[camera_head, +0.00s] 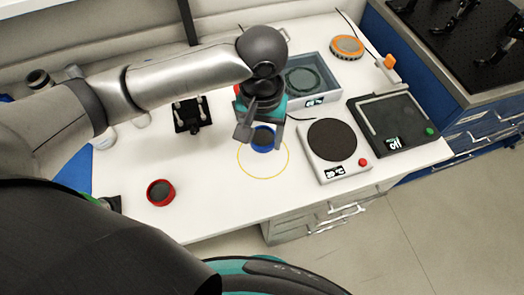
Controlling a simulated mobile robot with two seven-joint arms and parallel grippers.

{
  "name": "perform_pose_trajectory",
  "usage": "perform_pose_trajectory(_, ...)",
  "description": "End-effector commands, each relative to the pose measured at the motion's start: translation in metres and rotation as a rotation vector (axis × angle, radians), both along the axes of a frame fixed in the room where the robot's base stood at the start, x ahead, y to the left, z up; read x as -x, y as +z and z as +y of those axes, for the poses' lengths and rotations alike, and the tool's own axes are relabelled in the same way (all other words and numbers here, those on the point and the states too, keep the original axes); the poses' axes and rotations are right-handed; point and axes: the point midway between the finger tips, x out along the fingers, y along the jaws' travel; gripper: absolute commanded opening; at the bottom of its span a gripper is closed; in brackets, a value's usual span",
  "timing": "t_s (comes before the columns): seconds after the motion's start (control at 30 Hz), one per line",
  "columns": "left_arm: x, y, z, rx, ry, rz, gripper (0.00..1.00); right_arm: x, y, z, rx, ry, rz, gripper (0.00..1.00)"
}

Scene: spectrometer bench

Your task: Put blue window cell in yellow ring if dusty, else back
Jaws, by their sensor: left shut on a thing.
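My left gripper (263,131) reaches in over the table from the left and points down, shut on the blue window cell (263,145). The cell shows as a blue round piece between the fingers, partly hidden by them. In the picture it overlaps the upper half of the thin yellow ring (241,168) marked on the white table. I cannot tell whether the cell touches the table or hangs just above it. Its window face is too hidden and small to show whether it is dusty. My right gripper is not in view.
A red-rimmed cell (160,192) lies at the left front. A black holder with posts (187,116) stands behind. To the right are a water bath (318,96), a hotplate (333,142) and a flat device reading off (398,118). The table front is clear.

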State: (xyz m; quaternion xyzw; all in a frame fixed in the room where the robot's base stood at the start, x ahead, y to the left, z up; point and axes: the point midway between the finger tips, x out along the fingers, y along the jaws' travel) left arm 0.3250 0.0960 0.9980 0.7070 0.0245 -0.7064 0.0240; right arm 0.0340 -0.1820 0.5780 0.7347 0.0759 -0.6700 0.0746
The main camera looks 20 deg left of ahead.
Motion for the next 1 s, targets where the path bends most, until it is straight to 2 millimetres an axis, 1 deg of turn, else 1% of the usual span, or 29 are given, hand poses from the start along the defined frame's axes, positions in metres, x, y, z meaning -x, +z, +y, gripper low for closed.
perform_pose_trajectory(0.13, 0.0, -0.014, 0.001, -0.001, 0.001, 0.0, 0.03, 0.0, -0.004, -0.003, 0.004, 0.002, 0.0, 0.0)
perform_pose_trajectory(0.3, 0.0, -0.045, 0.001, -0.002, 0.002, 0.001, 0.03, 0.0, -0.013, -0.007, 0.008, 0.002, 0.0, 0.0)
perform_pose_trajectory(0.4, 0.0, -0.057, 0.0, -0.001, 0.001, 0.0, 0.03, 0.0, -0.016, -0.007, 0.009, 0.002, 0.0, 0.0)
perform_pose_trajectory(0.5, 0.0, -0.06, 0.0, 0.0, 0.0, -0.002, 0.03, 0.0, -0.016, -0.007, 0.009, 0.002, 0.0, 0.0)
perform_pose_trajectory(0.83, 0.0, -0.062, 0.0, 0.0, 0.0, 0.0, 0.03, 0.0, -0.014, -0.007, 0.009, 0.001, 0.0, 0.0)
perform_pose_trajectory(0.87, 0.0, -0.062, 0.0, 0.0, -0.001, 0.0, 0.7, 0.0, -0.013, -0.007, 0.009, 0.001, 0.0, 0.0)
perform_pose_trajectory(1.0, 0.0, -0.062, 0.0, 0.0, -0.001, -0.001, 0.86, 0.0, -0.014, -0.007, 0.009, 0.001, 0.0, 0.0)
